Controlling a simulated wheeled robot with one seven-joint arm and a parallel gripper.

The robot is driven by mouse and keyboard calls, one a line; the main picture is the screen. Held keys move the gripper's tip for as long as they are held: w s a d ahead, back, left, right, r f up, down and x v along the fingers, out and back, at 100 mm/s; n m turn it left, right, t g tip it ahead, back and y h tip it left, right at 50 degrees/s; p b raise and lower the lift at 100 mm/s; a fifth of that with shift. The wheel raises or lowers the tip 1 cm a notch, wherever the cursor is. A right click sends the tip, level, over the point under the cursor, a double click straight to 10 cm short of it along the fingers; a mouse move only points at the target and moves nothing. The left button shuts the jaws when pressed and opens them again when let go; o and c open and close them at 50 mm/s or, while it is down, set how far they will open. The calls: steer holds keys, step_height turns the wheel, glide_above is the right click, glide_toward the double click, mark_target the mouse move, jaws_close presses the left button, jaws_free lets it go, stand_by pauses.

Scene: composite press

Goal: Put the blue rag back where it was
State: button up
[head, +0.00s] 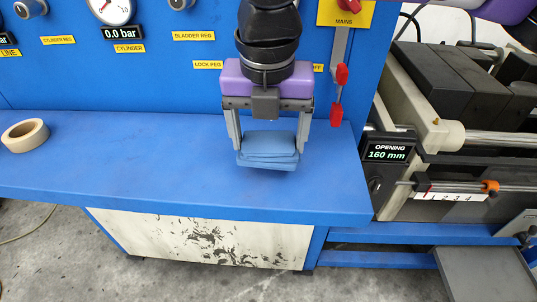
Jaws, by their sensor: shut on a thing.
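The blue rag (268,150) is a folded, light blue cloth pad. It is between the two fingers of my gripper (270,148), which is shut on it. My gripper points down over the right part of the blue bench top (130,165). The rag is at or just above the bench surface; I cannot tell whether it touches.
A tape roll (25,135) lies at the bench's left. Behind the bench is a blue panel with a gauge (111,10) and labels. Red-handled levers (336,115) hang right of my gripper. A machine with an opening display (390,150) stands at the right. The bench's middle is clear.

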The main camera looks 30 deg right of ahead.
mark_target(268, 156)
steer(key=shift+f+b, duration=0.3)
steer(key=shift+f, duration=1.75)
steer(key=shift+f, duration=0.1)
steer(key=o, duration=1.4)
steer(key=r, duration=0.4)
steer(key=s+r+p, duration=0.1)
steer(key=r, duration=0.3)
steer(key=a+r, duration=0.1)
steer(key=r, duration=0.3)
steer(key=shift+s+p, duration=0.25)
steer(key=shift+p, duration=0.15)
